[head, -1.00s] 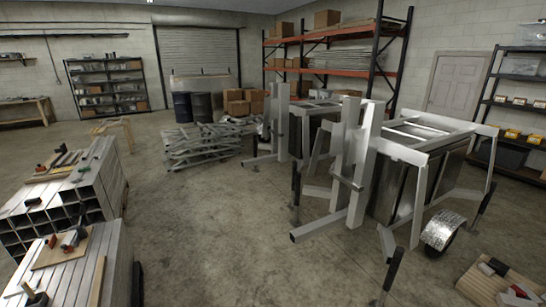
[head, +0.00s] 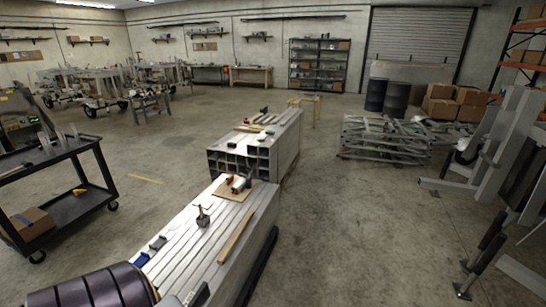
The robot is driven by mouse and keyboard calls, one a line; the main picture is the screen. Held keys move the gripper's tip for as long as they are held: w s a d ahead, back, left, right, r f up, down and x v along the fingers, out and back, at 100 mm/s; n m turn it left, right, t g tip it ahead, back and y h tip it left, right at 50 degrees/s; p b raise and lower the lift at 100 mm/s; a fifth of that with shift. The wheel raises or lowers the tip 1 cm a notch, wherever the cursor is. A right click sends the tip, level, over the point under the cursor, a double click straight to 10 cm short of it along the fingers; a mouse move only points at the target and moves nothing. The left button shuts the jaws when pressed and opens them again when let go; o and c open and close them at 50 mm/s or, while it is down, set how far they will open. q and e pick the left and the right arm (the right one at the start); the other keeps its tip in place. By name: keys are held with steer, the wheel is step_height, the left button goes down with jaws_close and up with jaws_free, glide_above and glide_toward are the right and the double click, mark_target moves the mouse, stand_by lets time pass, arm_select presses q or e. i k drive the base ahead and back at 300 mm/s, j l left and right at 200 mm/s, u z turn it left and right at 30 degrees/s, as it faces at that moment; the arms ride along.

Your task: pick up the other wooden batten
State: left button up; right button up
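A light wooden batten (head: 236,238) lies lengthwise on the near stack of aluminium tubes (head: 180,232), along its right side. A second stack of square tubes (head: 283,143) stands behind it, with open tube ends facing me. Thin wooden pieces (head: 250,129) lie on top of that far stack among small tools; I cannot tell whether one is a batten.
On the near stack are a small board with red-and-white tools (head: 236,187), a dark tool (head: 203,216) and clamps. A black cart (head: 60,190) stands left. Trailer frames (head: 500,150) stand right.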

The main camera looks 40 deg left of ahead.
mark_target(223, 258)
steer(key=i+u, duration=0.5)
steer(key=i, duration=0.3)
steer(key=i+u, duration=0.25)
steer(key=i, duration=0.55)
steer(key=i+l+u, duration=0.2)
steer(key=i, duration=0.55)
steer(key=i+u, duration=0.25)
steer(key=u, duration=0.15)
steer(key=i+l+u, duration=0.1)
steer(key=i+u, duration=0.15)
steer(key=u, duration=0.15)
steer(key=i+u, duration=0.15)
steer(key=u, duration=0.3)
steer(key=i+u, duration=0.1)
steer(key=u, duration=0.35)
steer(key=i+u, duration=0.15)
steer(key=u, duration=0.2)
steer(key=i+l+u, duration=0.1)
steer(key=u, duration=0.25)
steer(key=i+l+u, duration=0.1)
steer(key=u, duration=0.25)
steer(key=i+l, duration=0.05)
